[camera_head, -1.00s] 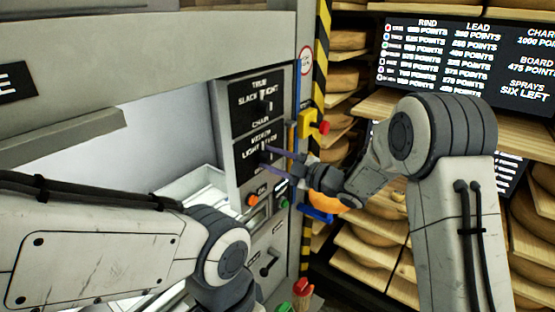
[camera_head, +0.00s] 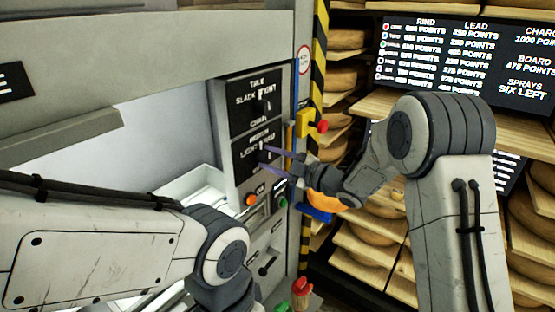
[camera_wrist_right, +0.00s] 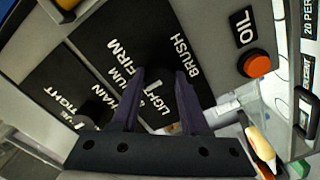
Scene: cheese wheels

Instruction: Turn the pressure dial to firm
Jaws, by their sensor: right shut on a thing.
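The pressure dial sits on the lower black panel (camera_head: 240,168), marked LIGHT, MEDIUM and FIRM around it and BRUSH beside it. My right gripper (camera_head: 265,155) reaches it from the right and is shut on the dial. In the right wrist view the dial (camera_wrist_right: 157,86) is mostly hidden between the purple fingers of the right gripper (camera_wrist_right: 166,80). A small pale mark shows there, but I cannot tell which label it points to.
A second black panel (camera_head: 245,104), marked SLACK and TIGHT, is just above. An orange button (camera_wrist_right: 257,65) marked OIL is close by. A yellow box with a red button (camera_head: 321,126) stands right of the panels. Shelves of cheese wheels (camera_head: 350,40) fill the right side.

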